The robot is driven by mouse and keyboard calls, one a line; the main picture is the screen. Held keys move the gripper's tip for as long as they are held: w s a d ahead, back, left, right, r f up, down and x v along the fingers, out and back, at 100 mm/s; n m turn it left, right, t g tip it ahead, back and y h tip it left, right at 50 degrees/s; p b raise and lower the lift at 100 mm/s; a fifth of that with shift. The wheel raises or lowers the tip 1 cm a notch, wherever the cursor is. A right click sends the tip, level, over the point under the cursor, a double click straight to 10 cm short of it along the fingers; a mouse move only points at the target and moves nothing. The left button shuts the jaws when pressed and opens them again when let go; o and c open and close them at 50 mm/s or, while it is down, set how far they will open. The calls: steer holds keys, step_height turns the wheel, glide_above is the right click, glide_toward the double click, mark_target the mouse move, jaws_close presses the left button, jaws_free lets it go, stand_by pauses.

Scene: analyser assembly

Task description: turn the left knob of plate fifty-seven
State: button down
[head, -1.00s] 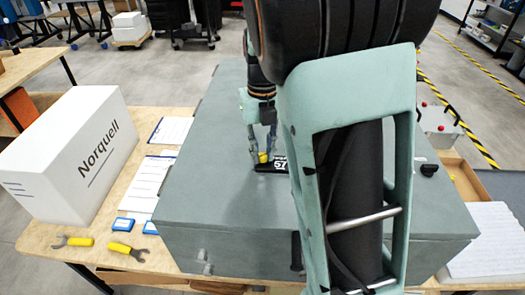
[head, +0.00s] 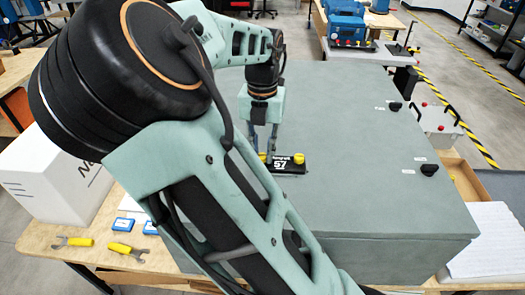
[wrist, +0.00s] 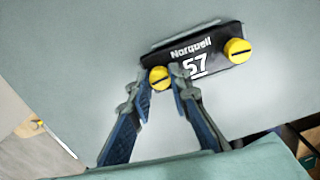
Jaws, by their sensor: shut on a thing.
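Plate 57 (head: 289,167) is a black label plate marked "Norquell 57" on top of the grey-green cabinet; it also shows in the wrist view (wrist: 213,63). Its left knob (wrist: 159,79) is yellow with a dark slot, slanting up to the right in the wrist view. Its right knob (wrist: 237,50) is also yellow and slotted, and stands free. My gripper (wrist: 160,80) is shut on the left knob, one fingertip on each side. In the head view my gripper (head: 269,157) comes down from above and partly hides that knob.
The cabinet top (head: 350,130) is clear around the plate. Black knobs (head: 429,169) sit near its right edge. A white Norquell box (head: 50,180), partly behind my arm, and yellow-handled tools (head: 125,250) lie on the bench to the left.

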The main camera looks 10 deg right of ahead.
mark_target(263, 155)
steer(key=shift+w+r+m, duration=0.1)
steer(key=shift+m, duration=1.2)
steer(key=c, duration=1.8)
jaws_free()
steer(key=shift+o, duration=0.2)
step_height(263, 155, up, 12)
